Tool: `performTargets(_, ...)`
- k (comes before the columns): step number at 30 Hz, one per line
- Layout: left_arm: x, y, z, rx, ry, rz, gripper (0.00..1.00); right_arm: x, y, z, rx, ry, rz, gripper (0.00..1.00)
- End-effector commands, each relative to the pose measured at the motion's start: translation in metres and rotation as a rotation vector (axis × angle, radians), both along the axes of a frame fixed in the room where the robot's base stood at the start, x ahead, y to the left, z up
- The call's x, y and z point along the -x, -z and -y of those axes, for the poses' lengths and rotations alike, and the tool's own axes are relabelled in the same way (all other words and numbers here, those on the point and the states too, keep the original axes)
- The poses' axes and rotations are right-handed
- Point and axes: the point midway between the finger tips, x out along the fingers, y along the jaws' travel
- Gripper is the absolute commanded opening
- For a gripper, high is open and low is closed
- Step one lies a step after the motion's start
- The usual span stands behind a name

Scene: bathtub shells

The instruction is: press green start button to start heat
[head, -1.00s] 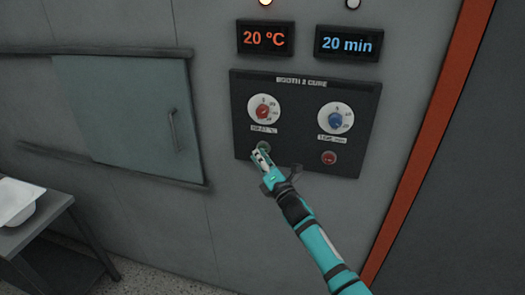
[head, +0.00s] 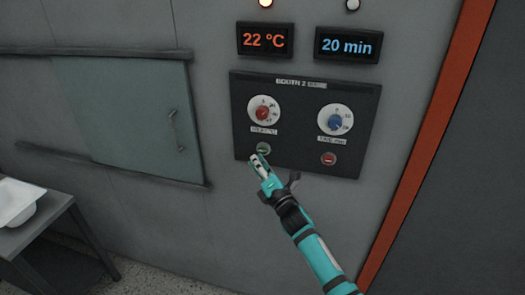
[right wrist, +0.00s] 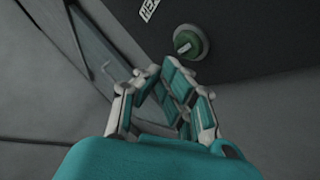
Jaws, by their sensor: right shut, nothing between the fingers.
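The green start button (head: 263,148) sits at the lower left of the black control panel (head: 300,160), below the red dial. It also shows in the right wrist view (right wrist: 187,44), just beyond my fingertips. My right gripper (head: 257,158) is shut and empty, its tips just below and left of the button in the head view. In the right wrist view a gap shows between the fingertips and the button. The temperature display (head: 265,40) reads 22 °C, and the left lamp (head: 266,3) above it glows. My left gripper is not in view.
A red button (head: 328,159) sits right of the green one, under the blue dial (head: 336,121). The time display (head: 347,45) reads 20 min. A sliding door (head: 125,110) is on the left wall. A table (head: 45,215) with a white shell (head: 18,203) stands lower left.

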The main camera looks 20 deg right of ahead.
Motion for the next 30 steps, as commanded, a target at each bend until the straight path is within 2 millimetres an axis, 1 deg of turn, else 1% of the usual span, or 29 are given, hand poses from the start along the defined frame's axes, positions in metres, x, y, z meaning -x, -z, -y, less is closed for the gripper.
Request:
performTargets(3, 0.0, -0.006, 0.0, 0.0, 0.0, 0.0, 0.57, 0.011, -0.001, -0.008, -0.003, -0.002, -0.001, 0.0)
performTargets(12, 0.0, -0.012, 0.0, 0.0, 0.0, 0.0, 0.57, 0.033, 0.0, -0.022, -0.001, 0.0, -0.001, 0.0)
performTargets(16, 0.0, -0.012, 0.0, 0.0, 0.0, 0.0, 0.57, 0.036, 0.0, -0.024, 0.0, 0.001, 0.0, 0.0)
performTargets(30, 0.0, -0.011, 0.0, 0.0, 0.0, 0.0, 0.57, 0.035, 0.0, -0.024, 0.0, 0.001, -0.001, 0.0)
